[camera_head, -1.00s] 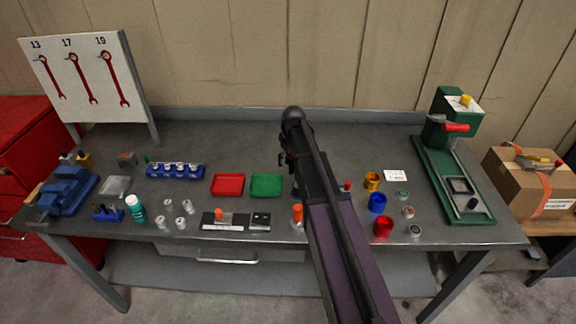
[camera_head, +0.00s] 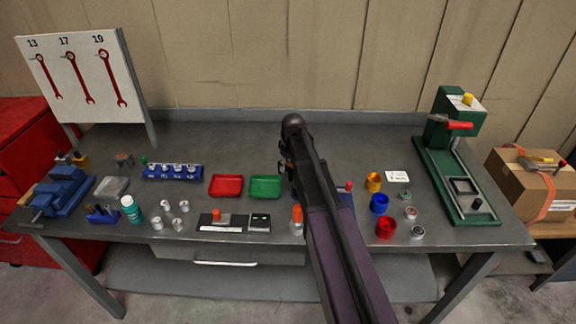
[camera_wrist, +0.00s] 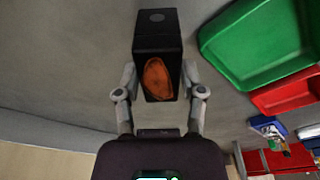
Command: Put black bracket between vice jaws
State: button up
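The blue vice (camera_head: 62,190) stands at the far left end of the grey bench, and its jaws are too small to make out clearly. In the wrist view, a black block-like piece with an orange oval patch on its near face, which I take to be the black bracket (camera_wrist: 156,35), sits between the two grey fingers of my gripper (camera_wrist: 160,82). The fingers touch or nearly touch its sides. It appears held above the bench, right of the green tray (camera_head: 265,187). In the head view, my dark arm mostly hides the gripper and the piece.
A red tray (camera_head: 226,186), a blue socket holder (camera_head: 173,172), small metal parts (camera_head: 167,206) and a teal bottle (camera_head: 131,209) lie between my arm and the vice. Coloured rings (camera_head: 379,204) and a green press (camera_head: 455,170) stand right. The bench's back strip is clear.

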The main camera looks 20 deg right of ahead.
aim_at(291, 167)
jog(key=shift+o, duration=1.1)
jog(key=shift+r, duration=0.1)
notch_tip(291, 167, up, 12)
jog(key=s+p, duration=0.1)
jog(key=p, duration=1.1)
jog(key=shift+s+d, duration=0.3)
jog(key=shift+d, duration=0.1)
jog(key=s+a+m, duration=0.2)
jog(key=s+a, duration=0.1)
jog(key=s, duration=0.8)
jog(key=s+a+m+g, duration=0.1)
jog(key=s+a+m, duration=0.2)
jog(key=s, duration=0.9)
jog(key=shift+s+a+g+h, duration=0.3)
jog(key=shift+a+h, duration=0.1)
jog(key=shift+a, duration=0.25)
